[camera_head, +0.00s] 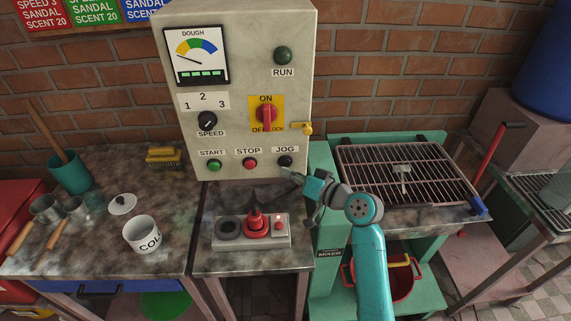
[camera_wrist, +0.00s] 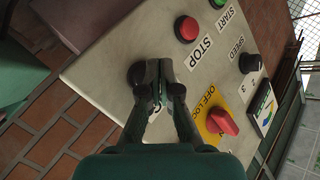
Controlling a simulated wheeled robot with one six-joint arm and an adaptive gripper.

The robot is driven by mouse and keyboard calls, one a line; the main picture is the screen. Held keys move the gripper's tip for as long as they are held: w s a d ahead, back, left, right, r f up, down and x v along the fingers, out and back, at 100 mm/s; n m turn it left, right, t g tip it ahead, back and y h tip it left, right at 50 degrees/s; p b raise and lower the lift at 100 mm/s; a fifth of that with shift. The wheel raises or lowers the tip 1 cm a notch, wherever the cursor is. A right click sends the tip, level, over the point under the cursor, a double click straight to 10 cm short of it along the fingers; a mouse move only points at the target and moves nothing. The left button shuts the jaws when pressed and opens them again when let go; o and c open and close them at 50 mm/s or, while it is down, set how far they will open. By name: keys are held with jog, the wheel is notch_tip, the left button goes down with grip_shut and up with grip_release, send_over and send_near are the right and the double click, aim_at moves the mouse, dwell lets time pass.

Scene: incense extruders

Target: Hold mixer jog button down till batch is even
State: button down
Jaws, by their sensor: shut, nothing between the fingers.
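The black JOG button (camera_head: 285,160) is at the lower right of the pale control cabinet (camera_head: 260,130), beside the red STOP button (camera_head: 250,162), which also shows in the wrist view (camera_wrist: 187,28). My gripper (camera_head: 288,173) is shut and empty, its tips just below and in front of JOG. In the wrist view the fingertips (camera_wrist: 153,75) cover the JOG spot, so I cannot tell whether they touch or press it. The DOUGH gauge (camera_head: 195,56) has its needle toward the left end. The RUN lamp (camera_head: 283,55) looks dark green, unlit.
A red rotary switch (camera_head: 267,117) on a yellow plate and a yellow piece (camera_head: 302,128) sit above JOG. A grey box (camera_head: 250,240) with a red plug stands below the cabinet. A grill rack (camera_head: 405,172) lies to the right.

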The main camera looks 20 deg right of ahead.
jog(key=shift+w, duration=0.15)
dwell(0.4)
jog(key=shift+w+d, duration=0.15)
jog(key=shift+w, duration=0.1)
jog(key=shift+w+d, duration=0.15)
jog(key=shift+w, duration=0.3)
dwell(1.9)
dwell(2.4)
jog(key=shift+s+a, duration=0.3)
jog(key=shift+s, duration=0.55)
jog(key=shift+s, duration=0.1)
jog(key=shift+s+a, duration=0.25)
jog(key=shift+s, duration=0.5)
jog(key=shift+s+a, duration=0.25)
jog(key=shift+s, duration=0.55)
jog(key=shift+s+a, duration=0.25)
jog(key=shift+s, duration=0.5)
